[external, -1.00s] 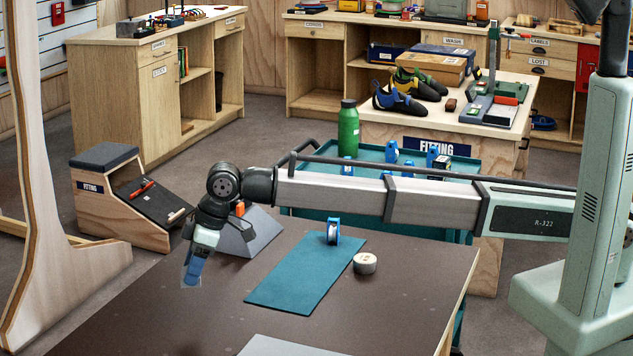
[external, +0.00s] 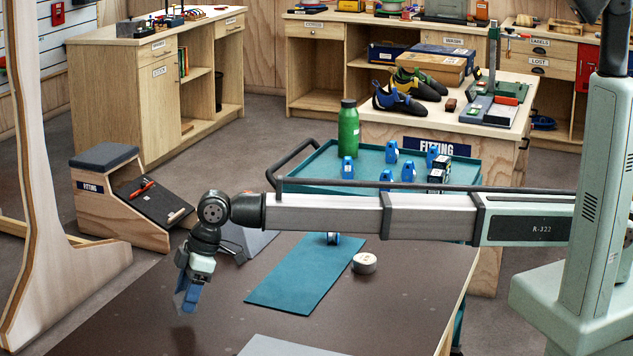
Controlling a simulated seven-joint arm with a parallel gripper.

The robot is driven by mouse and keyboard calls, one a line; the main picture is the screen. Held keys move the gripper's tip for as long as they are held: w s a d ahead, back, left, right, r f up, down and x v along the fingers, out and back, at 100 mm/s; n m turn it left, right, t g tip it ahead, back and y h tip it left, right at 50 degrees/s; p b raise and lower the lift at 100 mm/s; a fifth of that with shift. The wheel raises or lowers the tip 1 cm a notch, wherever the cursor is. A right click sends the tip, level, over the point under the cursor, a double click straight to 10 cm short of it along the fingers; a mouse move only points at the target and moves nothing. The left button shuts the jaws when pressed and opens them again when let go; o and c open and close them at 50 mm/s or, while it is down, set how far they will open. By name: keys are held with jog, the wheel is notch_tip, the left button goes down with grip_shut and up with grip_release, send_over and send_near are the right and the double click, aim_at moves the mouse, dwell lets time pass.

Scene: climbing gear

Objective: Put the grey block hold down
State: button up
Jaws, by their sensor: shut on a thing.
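My gripper (external: 187,298) points down over the left part of the dark table (external: 400,300). Its blue fingers are shut on the grey block hold (external: 180,299), which shows as a small greyish piece at the fingertips, partly hidden by them. The hold appears to be a little above the table top, with a dark shadow below it. I cannot tell its exact height.
A light grey sheet (external: 285,347) lies at the front. Table around my gripper is bare.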

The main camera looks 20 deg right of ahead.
jog(key=shift+f, duration=1.65)
jog(key=shift+f, duration=0.15)
jog(key=o, duration=1.1)
jog(key=shift+c, duration=0.2)
jog(key=v, duration=1.2)
